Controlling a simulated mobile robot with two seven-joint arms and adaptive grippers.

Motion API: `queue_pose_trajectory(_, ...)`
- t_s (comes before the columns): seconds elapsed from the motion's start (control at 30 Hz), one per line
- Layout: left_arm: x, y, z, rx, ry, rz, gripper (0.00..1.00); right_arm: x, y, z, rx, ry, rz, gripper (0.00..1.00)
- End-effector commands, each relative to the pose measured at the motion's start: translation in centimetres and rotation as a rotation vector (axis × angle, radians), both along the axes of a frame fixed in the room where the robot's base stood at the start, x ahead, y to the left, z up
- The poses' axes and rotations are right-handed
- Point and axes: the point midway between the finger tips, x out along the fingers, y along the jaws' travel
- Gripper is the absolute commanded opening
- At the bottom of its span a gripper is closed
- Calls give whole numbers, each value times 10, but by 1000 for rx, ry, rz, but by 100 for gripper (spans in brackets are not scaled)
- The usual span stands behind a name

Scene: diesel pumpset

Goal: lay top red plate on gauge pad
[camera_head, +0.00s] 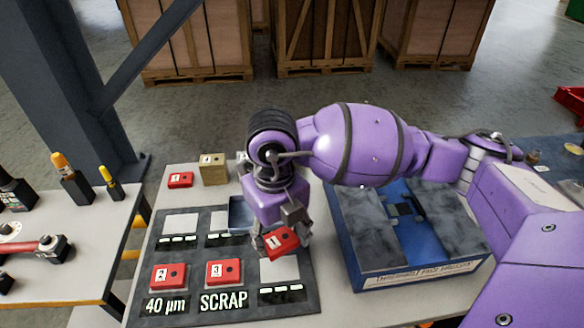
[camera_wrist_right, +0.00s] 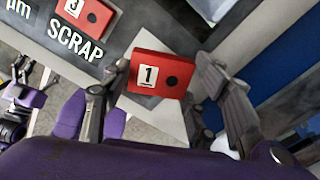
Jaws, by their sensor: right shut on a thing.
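A red plate marked 1 (camera_head: 281,242) is held in my right gripper (camera_head: 283,224), tilted, above the right side of a dark mat (camera_head: 235,306). In the right wrist view the plate (camera_wrist_right: 160,76) sits between the two fingers, which are shut on it. A pale square pad (camera_head: 279,270) shows on the mat just below the plate, partly covered by it. Other pale pads (camera_head: 180,224) lie in the back row. Which pad is the gauge pad I cannot read.
Red plates marked 2 (camera_head: 168,276) and 3 (camera_head: 225,272) lie on the mat above the labels 40 µm and SCRAP. A red plate (camera_head: 180,180) and a tan block (camera_head: 213,169) stand behind. A blue case with marbled panels (camera_head: 370,242) stands close on the right.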

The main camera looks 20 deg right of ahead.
Motion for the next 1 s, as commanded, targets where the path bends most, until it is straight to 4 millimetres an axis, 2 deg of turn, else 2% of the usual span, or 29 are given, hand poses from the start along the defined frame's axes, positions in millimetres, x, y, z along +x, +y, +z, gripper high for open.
queue_pose_trajectory(0.1,5,0,8,-2,-12,0,76,-6,5,-3,4,-10,-213,13)
queue_pose_trajectory(0.3,10,-2,15,-4,-25,-1,76,-11,8,-11,7,-15,-423,13)
queue_pose_trajectory(0.83,15,-2,20,-4,-34,-2,76,-11,9,-11,9,-19,-460,13)
queue_pose_trajectory(1.0,9,-2,12,-3,-19,-3,76,-12,9,-25,8,-12,-459,13)
